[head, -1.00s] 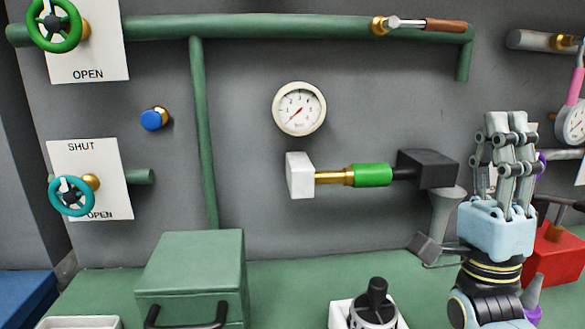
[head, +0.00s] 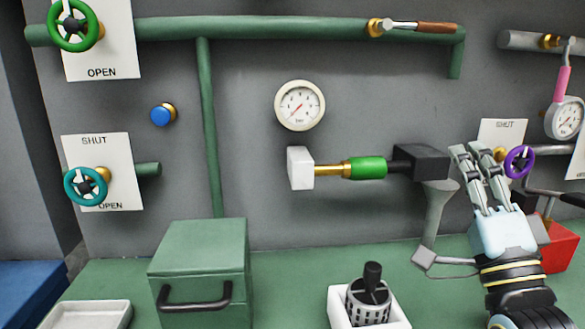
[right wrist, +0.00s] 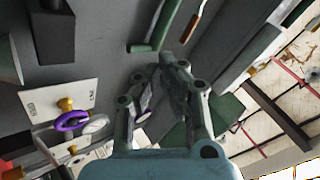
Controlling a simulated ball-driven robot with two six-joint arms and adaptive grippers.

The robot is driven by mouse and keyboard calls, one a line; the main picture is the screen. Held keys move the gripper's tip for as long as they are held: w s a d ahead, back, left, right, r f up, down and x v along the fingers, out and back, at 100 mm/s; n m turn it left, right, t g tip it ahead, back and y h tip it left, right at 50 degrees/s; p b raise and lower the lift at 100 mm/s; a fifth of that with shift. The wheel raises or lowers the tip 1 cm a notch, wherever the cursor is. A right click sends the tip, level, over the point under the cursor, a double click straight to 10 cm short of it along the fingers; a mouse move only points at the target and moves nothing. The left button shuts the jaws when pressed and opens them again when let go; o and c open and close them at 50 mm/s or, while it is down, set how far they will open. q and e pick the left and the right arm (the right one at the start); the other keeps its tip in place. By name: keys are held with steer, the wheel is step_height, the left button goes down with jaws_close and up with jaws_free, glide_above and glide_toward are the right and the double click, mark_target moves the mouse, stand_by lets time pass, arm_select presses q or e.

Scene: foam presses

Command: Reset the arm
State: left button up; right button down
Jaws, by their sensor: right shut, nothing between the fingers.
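My right gripper (head: 470,152) is in the head view at the right, with its fingers pointing up in front of the grey wall. It is shut and empty. It stands just right of the black block (head: 421,162) at the end of the green-banded rod, and left of the purple valve wheel (head: 519,162). In the right wrist view the fingers (right wrist: 172,62) come together at the tips with nothing between them. The purple wheel (right wrist: 72,121) also shows there, to the left of the fingers. My left gripper is in neither view.
A green box (head: 200,265) with a black handle stands on the green bench. Beside it are a white tray (head: 90,314) and a white holder (head: 340,309) with a grey basket. A grey funnel (head: 436,215) and a red box (head: 560,240) are near my right arm.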

steer(key=s+d+f+n+g+h, duration=0.1)
steer(key=s+f+n+g, duration=0.25)
steer(key=f+g, duration=0.35)
steer(key=s+d+f+n+g+h, duration=0.1)
steer(key=s+f+n+g, duration=0.3)
steer(key=f, duration=0.6)
steer(key=s+d+f+n+g, duration=0.1)
steer(key=s+f+n+g, duration=0.2)
steer(key=s+g, duration=0.45)
steer(key=s+f+n+g, duration=0.3)
steer(key=s+g, duration=0.1)
steer(key=s, duration=0.7)
steer(key=s+d+f+g+b, duration=0.1)
steer(key=s+d+f, duration=0.1)
steer(key=f, duration=1.4)
steer(key=s+d+f+g+b, duration=0.1)
steer(key=s+f, duration=0.2)
steer(key=f, duration=1.3)
steer(key=s+f+b, duration=0.1)
steer(key=s+f, duration=1.3)
steer(key=s, duration=0.2)
steer(key=shift+d+f+b, duration=0.15)
steer(key=shift+d+b, duration=0.25)
steer(key=shift+d, duration=0.05)
